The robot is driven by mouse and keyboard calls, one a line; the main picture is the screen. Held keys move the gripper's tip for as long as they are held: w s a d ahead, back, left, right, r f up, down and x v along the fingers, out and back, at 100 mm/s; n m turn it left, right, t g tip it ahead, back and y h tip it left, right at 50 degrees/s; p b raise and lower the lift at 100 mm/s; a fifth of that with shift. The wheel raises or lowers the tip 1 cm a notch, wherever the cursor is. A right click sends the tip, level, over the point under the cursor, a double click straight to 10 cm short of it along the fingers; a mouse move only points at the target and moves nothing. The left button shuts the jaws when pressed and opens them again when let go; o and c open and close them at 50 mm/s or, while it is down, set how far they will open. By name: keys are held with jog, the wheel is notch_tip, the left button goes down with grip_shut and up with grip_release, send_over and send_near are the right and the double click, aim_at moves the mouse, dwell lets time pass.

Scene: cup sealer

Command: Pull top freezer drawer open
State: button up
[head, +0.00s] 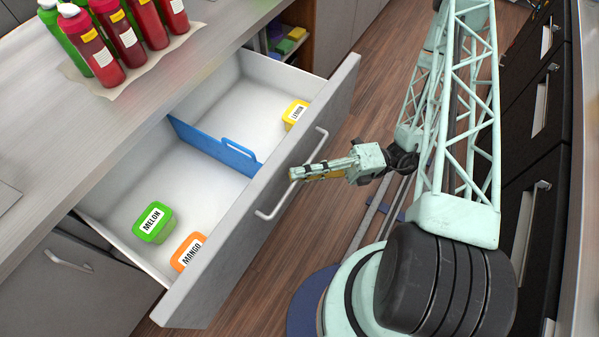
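A wide grey-fronted drawer (301,140) under the counter stands pulled far out, with its white inside in view. A light metal bar handle (266,215) runs along its front. My gripper (293,174) is at the handle, its fingertips at or very near the bar. I cannot tell from this view whether the fingers are closed around the bar or only beside it. Inside the drawer are a green box marked MELON (154,222), an orange box marked MANGO (188,251) and a yellow box marked LEMON (295,114).
A blue divider (205,148) splits the drawer. Red and green bottles (118,35) stand on a mat on the counter (60,130). Dark cabinets with handles (540,105) line the right side. Wooden floor (350,120) shows between the drawer and my arm.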

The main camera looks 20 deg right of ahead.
jog(key=o, duration=0.3)
jog(key=shift+d, duration=0.1)
jog(key=shift+s+d+f, duration=0.15)
jog(key=shift+d+f, duration=0.1)
jog(key=shift+d, duration=1.7)
jog(key=shift+s+d+f, duration=0.15)
jog(key=shift+d+f, duration=0.15)
jog(key=shift+d, duration=1.65)
jog(key=shift+s+d+f, duration=0.15)
jog(key=shift+d+f, duration=0.1)
jog(key=shift+d, duration=1.7)
jog(key=shift+r, duration=0.1)
